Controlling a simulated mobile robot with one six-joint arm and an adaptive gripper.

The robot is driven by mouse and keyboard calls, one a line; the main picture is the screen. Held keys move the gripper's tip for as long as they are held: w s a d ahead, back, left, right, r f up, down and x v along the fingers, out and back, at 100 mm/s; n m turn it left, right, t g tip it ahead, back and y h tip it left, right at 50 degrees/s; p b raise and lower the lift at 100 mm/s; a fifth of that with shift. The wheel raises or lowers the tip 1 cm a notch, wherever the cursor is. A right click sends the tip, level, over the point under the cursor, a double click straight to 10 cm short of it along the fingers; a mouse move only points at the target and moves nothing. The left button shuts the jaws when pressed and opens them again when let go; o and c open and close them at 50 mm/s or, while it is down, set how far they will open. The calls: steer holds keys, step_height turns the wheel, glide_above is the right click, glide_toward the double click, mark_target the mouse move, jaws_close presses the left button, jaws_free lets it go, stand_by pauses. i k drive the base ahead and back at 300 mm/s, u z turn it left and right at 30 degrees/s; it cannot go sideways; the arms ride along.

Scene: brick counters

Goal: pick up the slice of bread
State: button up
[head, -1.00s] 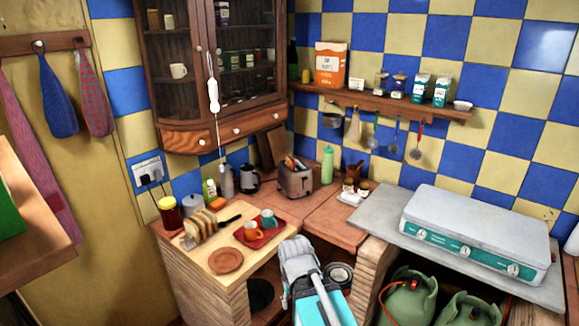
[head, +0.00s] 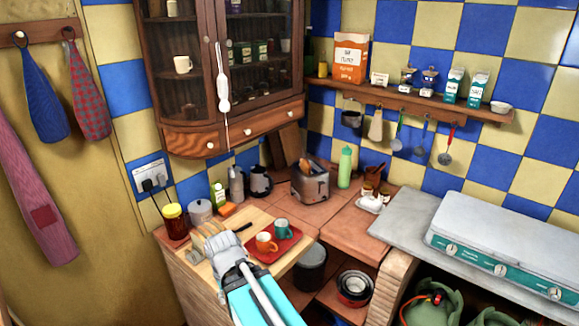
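The sliced bread (head: 199,241) lies on a light wooden board (head: 262,219) on the left counter. My arm covers part of the bread, so I cannot make out a single separate slice. My gripper (head: 220,248) is over the bread's front right side in the picture. Its fingertips are not clear, and I cannot tell whether they touch the bread or whether they are open or shut.
A red tray (head: 284,246) with an orange cup (head: 265,242) and a teal cup (head: 283,228) is right of the bread. A toaster (head: 311,185) stands behind. A jar (head: 174,221) and a grey pot (head: 200,211) stand at the back left.

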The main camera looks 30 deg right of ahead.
mark_target(308, 168)
steer(key=z, duration=0.35)
steer(key=i, duration=0.95)
steer(key=z, duration=0.8)
